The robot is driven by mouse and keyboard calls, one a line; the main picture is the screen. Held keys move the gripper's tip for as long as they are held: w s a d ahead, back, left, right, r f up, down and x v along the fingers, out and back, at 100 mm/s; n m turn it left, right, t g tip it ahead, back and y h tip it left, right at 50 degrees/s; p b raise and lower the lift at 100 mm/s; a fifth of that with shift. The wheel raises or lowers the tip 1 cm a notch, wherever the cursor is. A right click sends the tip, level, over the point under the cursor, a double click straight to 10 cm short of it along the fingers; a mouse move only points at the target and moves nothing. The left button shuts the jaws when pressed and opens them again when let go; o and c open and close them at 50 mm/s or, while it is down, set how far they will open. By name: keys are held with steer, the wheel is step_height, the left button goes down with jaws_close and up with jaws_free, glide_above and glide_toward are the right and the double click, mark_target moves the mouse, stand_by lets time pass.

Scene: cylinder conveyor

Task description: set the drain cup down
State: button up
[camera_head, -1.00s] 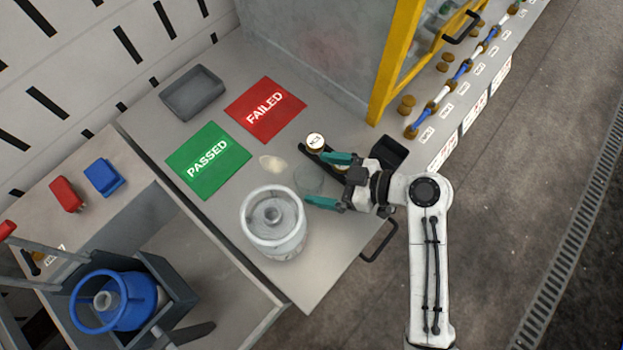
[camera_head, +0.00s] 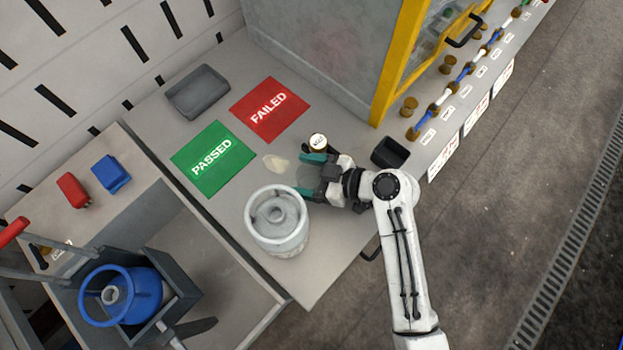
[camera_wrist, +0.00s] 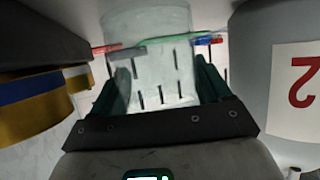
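The clear, see-through drain cup (camera_head: 309,178) is on the grey bench side, between the white-grey drum and the small labelled jar. It is faint in the head view. In the wrist view the cup (camera_wrist: 148,60) stands between my two teal fingers, which lie against its sides. My gripper (camera_head: 311,175) reaches in from the right and is shut on the cup. I cannot tell whether the cup's base touches the bench.
The drum (camera_head: 277,235) is close in front of the cup. The jar (camera_head: 318,142) stands close behind my upper finger. A pale patch (camera_head: 276,163) lies left of it. A green PASSED mat (camera_head: 213,174), red FAILED mat (camera_head: 269,126) and grey tray (camera_head: 198,91) lie beyond.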

steer(key=c, duration=0.7)
